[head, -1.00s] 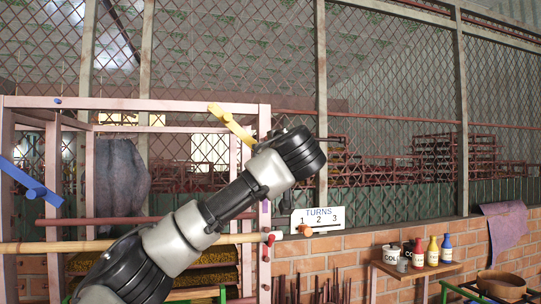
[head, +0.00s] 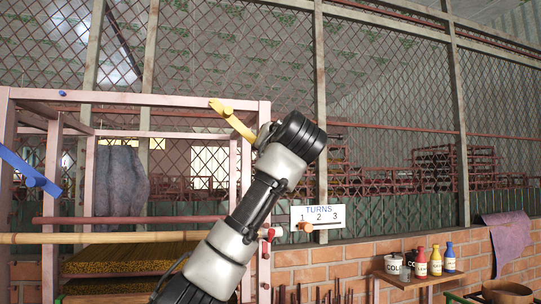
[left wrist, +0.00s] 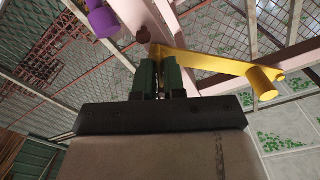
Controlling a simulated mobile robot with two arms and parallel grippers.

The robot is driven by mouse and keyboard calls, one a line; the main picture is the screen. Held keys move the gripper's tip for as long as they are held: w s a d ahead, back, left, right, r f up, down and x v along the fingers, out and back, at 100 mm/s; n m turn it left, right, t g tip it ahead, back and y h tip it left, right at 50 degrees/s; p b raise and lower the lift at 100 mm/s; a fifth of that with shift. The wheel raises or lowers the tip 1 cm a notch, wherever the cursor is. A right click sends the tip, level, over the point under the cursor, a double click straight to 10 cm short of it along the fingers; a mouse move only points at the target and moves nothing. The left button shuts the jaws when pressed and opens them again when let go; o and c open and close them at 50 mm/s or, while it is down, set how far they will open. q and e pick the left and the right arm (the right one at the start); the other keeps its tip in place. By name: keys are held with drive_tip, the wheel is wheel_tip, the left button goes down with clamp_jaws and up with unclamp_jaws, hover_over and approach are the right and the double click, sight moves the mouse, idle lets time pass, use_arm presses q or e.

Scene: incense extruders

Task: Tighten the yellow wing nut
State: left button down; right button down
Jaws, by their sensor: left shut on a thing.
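The yellow wing nut (head: 232,119) sits on the upper right of the pink frame in the head view, its bar slanting down to the right. In the left wrist view the yellow wing nut (left wrist: 215,64) runs rightward from my fingers to its round hub. My left gripper (left wrist: 159,66) is shut on the near end of that bar, away from the hub. In the head view my wrist hides most of the fingers. My right gripper is in neither view.
A white TURNS sign (head: 318,216) marked 1, 2, 3 has an orange peg by it. A blue wing nut (head: 33,181) is at far left. A purple knob (left wrist: 103,20) is near my fingers. Bottles (head: 421,262) stand on a shelf at right.

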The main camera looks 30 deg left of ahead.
use_arm(q)
drive_tip(key=m, duration=0.6)
drive_tip(key=shift+w+d, duration=0.1)
drive_tip(key=m, duration=0.6)
drive_tip(key=shift+f, duration=0.15)
idle(0.5)
drive_tip(key=c, duration=1.2)
unclamp_jaws()
drive_tip(key=shift+d, duration=0.1)
